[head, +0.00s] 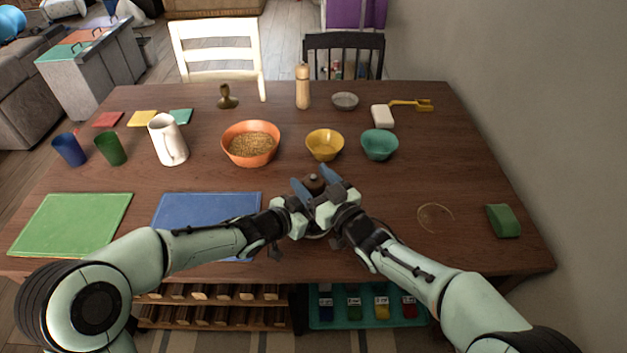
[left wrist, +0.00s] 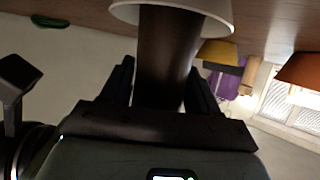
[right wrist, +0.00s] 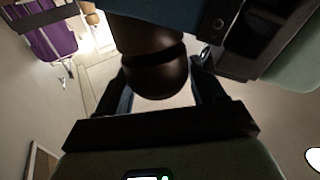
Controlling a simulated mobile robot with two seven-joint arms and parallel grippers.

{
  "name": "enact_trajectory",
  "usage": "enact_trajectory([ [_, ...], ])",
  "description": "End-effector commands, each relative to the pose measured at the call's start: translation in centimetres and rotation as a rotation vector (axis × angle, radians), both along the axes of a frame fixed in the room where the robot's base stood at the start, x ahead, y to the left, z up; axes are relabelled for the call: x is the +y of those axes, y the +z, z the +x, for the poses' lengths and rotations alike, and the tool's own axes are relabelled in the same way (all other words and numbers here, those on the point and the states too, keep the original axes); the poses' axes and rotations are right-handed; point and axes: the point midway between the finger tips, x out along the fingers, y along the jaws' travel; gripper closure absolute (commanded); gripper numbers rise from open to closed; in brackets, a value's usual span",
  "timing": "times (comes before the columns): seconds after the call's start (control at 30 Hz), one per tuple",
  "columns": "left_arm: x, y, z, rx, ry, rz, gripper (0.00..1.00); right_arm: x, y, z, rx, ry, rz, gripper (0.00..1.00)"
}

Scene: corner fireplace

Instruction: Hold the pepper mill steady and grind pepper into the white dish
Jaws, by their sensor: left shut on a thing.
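The dark brown pepper mill (head: 314,183) stands upright in the middle near the front of the table, between my grippers. My left gripper (head: 302,190) is shut on its body, which fills the gap between the fingers in the left wrist view (left wrist: 165,60). The white dish (left wrist: 218,14) is at the mill's lower end there; in the head view it is mostly hidden under my grippers. My right gripper (head: 330,180) has its fingers on both sides of the mill's round head (right wrist: 155,76); I cannot tell whether they press on it.
An orange bowl of grain (head: 251,158), a yellow bowl (head: 324,157) and a teal bowl (head: 379,156) stand behind my grippers. A white pitcher (head: 167,145) and a pale wooden mill (head: 303,88) stand farther off.

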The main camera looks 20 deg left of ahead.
Motion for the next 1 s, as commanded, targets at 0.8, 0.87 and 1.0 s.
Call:
enact_trajectory([
  [0.8,0.1,-0.1,0.0,0.003,0.003,-0.001,0.78,-7.9,0.0,-6.7,0.000,-0.001,0.001,0.31],
  [0.87,0.1,-0.1,0.0,0.003,0.003,-0.001,0.78,-8.5,0.0,-7.1,0.000,-0.002,0.001,0.31],
  [1.0,0.1,-0.1,0.0,0.003,0.003,-0.001,0.78,-9.1,0.0,-7.7,0.000,0.000,0.000,0.31],
])
